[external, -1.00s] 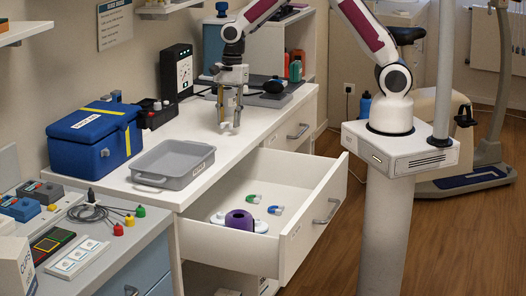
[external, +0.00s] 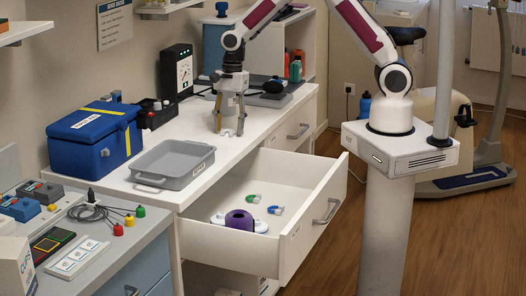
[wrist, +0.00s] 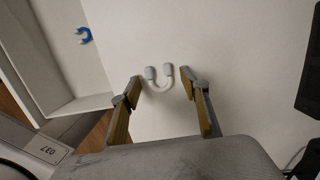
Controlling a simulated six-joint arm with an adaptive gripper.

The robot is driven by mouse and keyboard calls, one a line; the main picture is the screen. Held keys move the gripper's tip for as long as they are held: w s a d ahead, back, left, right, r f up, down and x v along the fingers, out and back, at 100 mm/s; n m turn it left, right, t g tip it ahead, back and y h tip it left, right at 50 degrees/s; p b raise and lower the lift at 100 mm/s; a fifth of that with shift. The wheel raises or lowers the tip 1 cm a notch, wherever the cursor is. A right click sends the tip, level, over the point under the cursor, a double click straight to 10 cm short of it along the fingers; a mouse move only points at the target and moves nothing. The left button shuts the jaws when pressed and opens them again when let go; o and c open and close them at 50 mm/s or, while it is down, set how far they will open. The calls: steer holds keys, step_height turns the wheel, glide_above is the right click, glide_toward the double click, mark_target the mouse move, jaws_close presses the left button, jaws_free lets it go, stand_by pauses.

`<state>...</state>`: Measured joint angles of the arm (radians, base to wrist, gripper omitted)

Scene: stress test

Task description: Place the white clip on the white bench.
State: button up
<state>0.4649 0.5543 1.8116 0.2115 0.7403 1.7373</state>
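The white clip (wrist: 161,86) is U-shaped with grey ends. In the wrist view it lies on the white bench top, between and just beyond my fingertips. In the external view the clip (external: 229,134) shows as a small pale shape at the foot of my gripper (external: 229,130). My gripper is open, its fingers pointing down on either side of the clip. In the wrist view the fingers (wrist: 166,92) are spread with a gap to the clip. The white bench (external: 190,130) has its bare top around the clip.
A grey tray (external: 172,180) and a blue box (external: 96,137) stand left of my gripper. An open drawer (external: 225,245) holds a purple ring (external: 240,220), a green clip (external: 253,198) and a blue clip (external: 275,210). A dark item (external: 268,86) lies behind.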

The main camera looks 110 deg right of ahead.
mark_target(231, 128)
steer(key=shift+s+d+r, duration=0.15)
steer(key=shift+r, duration=1.15)
steer(key=shift+s+d+r, duration=0.1)
steer(key=shift+r, duration=1.15)
steer(key=shift+s+d+r, duration=0.15)
steer(key=shift+r, duration=1.15)
